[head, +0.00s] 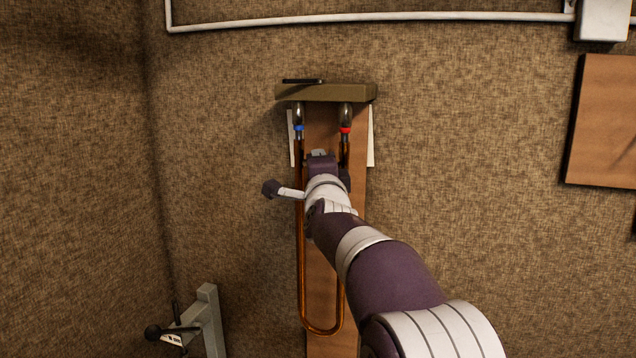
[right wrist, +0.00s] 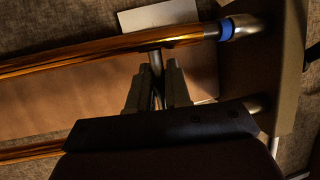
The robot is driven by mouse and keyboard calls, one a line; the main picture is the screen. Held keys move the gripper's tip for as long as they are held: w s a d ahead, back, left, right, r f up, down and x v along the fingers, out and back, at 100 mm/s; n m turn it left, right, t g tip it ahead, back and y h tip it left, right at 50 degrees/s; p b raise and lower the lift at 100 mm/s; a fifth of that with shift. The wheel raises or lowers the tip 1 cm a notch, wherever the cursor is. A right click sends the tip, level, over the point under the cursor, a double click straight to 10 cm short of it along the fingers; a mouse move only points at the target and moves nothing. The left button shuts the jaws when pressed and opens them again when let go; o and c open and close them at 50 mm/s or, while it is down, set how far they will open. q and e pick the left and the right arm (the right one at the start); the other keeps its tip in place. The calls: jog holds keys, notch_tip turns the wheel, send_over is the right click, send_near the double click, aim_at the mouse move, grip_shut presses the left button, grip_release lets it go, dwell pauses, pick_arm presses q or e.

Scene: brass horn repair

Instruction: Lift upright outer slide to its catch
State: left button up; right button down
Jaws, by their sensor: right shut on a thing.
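The outer slide (head: 302,250) is a long brass U, upright against a wooden board with its bow at the bottom. Its left tube top lies close below a blue band (head: 299,128); a red band (head: 346,130) marks the right side. Silver tubes run above both bands into an olive block (head: 330,92). A dark lever (head: 302,81) lies on the block; I cannot tell whether it is the catch. My right gripper (right wrist: 158,88) is shut on the slide's silver cross brace (right wrist: 156,62). In the head view my wrist mostly hides the grip. My left gripper is out of view.
The wooden board (head: 320,315) hangs on a brown fabric wall. A grey bracket with a black knob (head: 153,332) stands at lower left. A white conduit (head: 400,16) crosses above, and another board (head: 605,120) is at right. The wall between is clear.

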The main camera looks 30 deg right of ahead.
jog(key=shift+r, duration=0.8)
jog(key=shift+s+r, duration=0.15)
jog(key=shift+r, duration=0.25)
jog(key=c, duration=1.2)
grip_release()
jog(key=shift+o, duration=0.3)
jog(key=shift+d+f, duration=0.15)
jog(key=shift+f, duration=0.05)
jog(key=b+v, duration=0.4)
jog(key=v, duration=0.8)
jog(key=shift+s+f+b, duration=0.15)
jog(key=shift+f+b, duration=0.05)
jog(key=shift+b, duration=0.2)
